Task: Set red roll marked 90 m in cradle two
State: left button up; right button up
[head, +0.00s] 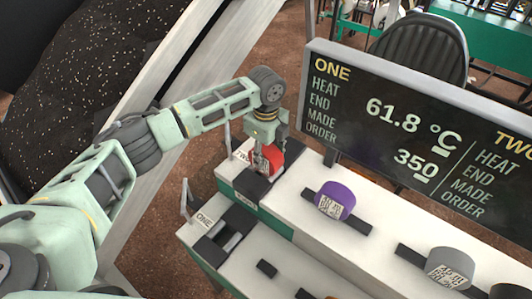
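The red roll (274,159) is at the far left of the upper white step, at the dark cradle (252,184) beside the "TWO" sign (242,155). My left gripper (266,148) reaches down over the roll from above and partly covers it. The fingers are small and overlap the roll, so I cannot tell whether they are closed on it. I also cannot tell whether the roll rests in the cradle or hangs just above it. The roll's marking is too small to read. My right gripper is out of view.
A purple roll (336,200) and a grey roll (450,268) sit on dark holders on the white step (385,225). The cradle marked "ONE" (224,236) is on the lower step and looks empty. A display board (420,135) stands behind the rolls.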

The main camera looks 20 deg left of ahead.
aim_at(266, 155)
pick_arm(q)
jog(key=o, duration=0.4)
jog(key=shift+c, duration=0.2)
jog(key=shift+r, duration=0.15)
notch_tip(266, 155, up, 12)
jog(key=b, duration=0.2)
jog(key=shift+b, duration=0.35)
dwell(0.8)
